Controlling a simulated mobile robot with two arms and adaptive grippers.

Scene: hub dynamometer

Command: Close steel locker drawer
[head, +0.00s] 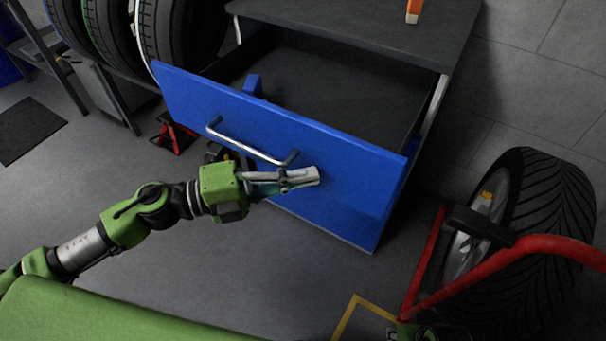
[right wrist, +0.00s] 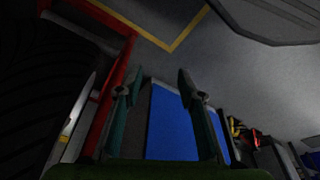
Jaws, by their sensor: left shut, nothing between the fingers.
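The steel locker drawer (head: 345,165) has a blue front with a metal bar handle (head: 250,147). It is pulled well out of the dark-topped locker (head: 385,35), and its dark inside shows. My left gripper (head: 314,177) is shut and empty. It is in front of the blue face, just below and right of the handle's right end; I cannot tell whether it touches. In the right wrist view the blue drawer front (right wrist: 172,125) shows beyond my right gripper (right wrist: 157,82), whose fingers are spread apart with nothing between them.
A blue item (head: 253,85) is inside the drawer near its front. A large tyre (head: 545,215) and a red tubular frame (head: 505,262) stand on the right. Tyres on a rack (head: 180,35) and a red jack stand (head: 173,134) are at left. An orange-white object (head: 413,10) stands on the locker top.

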